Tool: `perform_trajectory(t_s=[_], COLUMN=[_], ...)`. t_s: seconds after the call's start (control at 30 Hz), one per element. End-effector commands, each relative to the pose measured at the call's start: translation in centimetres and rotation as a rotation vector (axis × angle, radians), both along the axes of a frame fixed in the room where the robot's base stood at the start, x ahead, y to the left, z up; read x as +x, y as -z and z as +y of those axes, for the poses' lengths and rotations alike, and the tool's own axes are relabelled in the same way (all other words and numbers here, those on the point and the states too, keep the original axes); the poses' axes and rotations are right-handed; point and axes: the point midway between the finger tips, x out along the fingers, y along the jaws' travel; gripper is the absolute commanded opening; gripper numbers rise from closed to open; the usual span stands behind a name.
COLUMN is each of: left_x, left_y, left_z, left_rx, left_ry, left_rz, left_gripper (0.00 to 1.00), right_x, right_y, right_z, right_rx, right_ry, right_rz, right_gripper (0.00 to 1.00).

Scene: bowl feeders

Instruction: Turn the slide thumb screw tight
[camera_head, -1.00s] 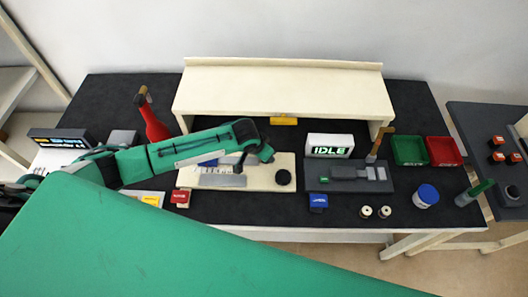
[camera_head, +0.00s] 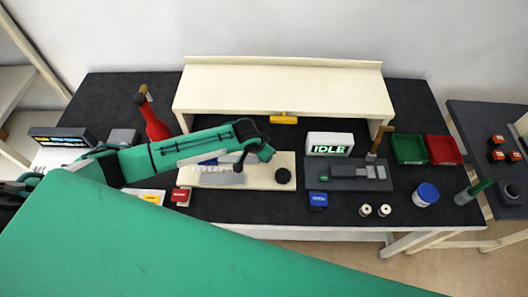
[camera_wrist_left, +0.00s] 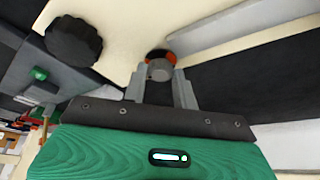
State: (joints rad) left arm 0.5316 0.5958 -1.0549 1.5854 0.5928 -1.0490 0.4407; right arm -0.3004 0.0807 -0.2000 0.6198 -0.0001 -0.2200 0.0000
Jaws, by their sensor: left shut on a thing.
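In the left wrist view a small round grey screw head (camera_wrist_left: 160,69) with an orange-red ring around its far side sits between my finger tips; I take it to be the slide thumb screw. My left gripper (camera_wrist_left: 163,82) is shut on it. In the head view my left gripper (camera_head: 241,164) points down over the cream feeder board (camera_head: 262,178), left of a black round knob (camera_head: 283,176). The same knob (camera_wrist_left: 73,42) shows at the upper left of the wrist view. The screw is hidden behind my wrist in the head view. My right gripper is not in view.
A cream shelf (camera_head: 283,88) stands behind the board. To the right are an IDLE display (camera_head: 330,144), a grey slide fixture (camera_head: 375,183), and green (camera_head: 409,150) and red (camera_head: 444,151) bins.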

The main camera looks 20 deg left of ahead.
Motion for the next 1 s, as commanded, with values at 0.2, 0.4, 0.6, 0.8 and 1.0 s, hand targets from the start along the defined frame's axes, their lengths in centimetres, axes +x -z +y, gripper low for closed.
perform_trajectory(t_s=[0.2,0.4,0.6,0.8,1.0], left_x=[0.1,0.3,0.4,0.6,0.8], left_y=[0.0,0.0,0.2,0.3,0.4], left_z=[0.2,0.3,0.4,0.6,0.6], left_rx=[0.0,0.0,-0.001,-0.001,-0.001], left_ry=[0.106,0.274,0.465,0.654,0.843], left_rz=[0.001,0.0,0.0,-0.001,-0.001], left_gripper=[0.06,0.06,0.06,0.06,0.06], right_x=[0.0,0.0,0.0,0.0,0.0], right_y=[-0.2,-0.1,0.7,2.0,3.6], right_z=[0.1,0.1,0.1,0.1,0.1], right_rx=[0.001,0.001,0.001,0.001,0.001], right_ry=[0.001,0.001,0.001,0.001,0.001], right_rz=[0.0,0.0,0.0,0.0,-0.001], right_gripper=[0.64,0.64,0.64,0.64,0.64])
